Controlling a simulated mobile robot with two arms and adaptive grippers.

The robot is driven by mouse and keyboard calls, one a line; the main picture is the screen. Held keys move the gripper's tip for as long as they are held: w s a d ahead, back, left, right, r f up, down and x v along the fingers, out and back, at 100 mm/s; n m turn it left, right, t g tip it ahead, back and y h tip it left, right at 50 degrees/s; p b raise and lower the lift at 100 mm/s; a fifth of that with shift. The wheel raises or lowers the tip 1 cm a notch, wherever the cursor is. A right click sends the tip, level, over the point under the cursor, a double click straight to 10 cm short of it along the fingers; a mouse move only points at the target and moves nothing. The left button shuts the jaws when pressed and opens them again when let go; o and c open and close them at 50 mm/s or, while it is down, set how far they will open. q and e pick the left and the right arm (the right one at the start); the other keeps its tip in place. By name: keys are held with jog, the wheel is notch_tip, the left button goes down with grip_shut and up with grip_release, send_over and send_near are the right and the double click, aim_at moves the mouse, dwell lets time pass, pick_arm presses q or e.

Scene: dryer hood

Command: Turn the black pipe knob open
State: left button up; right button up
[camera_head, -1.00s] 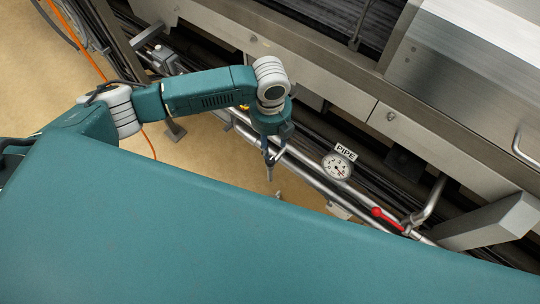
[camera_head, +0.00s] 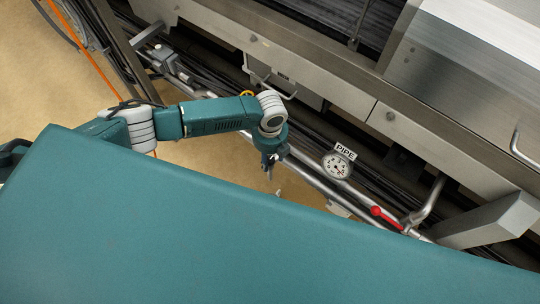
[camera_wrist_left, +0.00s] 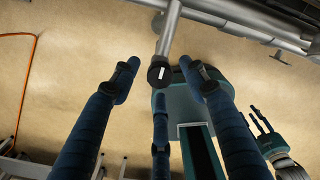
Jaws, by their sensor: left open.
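The black pipe knob (camera_wrist_left: 158,72) shows in the left wrist view as a dark round cap with a white mark, at the end of a grey pipe (camera_wrist_left: 170,30). My left gripper (camera_wrist_left: 159,70) is open, with its dark blue fingers spread. In that picture the knob lies between the fingertips, with no visible contact; the depth gap is unclear. In the head view my left gripper (camera_head: 269,170) points down beside the pipes, and I cannot make out the knob there. A second gripper, apparently my right (camera_wrist_left: 262,115), shows small at the right of the wrist view.
A round gauge (camera_head: 336,166) with a PIPE label (camera_head: 346,151) and a red lever handle (camera_head: 386,218) sit along the pipes to the right. The metal machine (camera_head: 430,130) stands behind. An orange cable (camera_head: 75,45) runs over the tan floor at left.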

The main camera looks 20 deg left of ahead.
pick_arm(q)
jog(key=shift+c, duration=0.2)
grip_shut()
jog(key=shift+n, duration=0.3)
jog(key=n+p, duration=0.2)
jog(key=shift+r+n, duration=0.15)
jog(key=shift+n, duration=0.15)
jog(key=n+p, duration=0.2)
jog(key=n, duration=0.3)
jog(key=shift+p, duration=0.4)
jog(key=n+p, duration=0.2)
jog(key=n, duration=0.3)
jog(key=shift+n, duration=0.4)
jog(key=shift+n+p, duration=0.9)
jog(key=shift+n, duration=1)
jog(key=shift+w, duration=0.1)
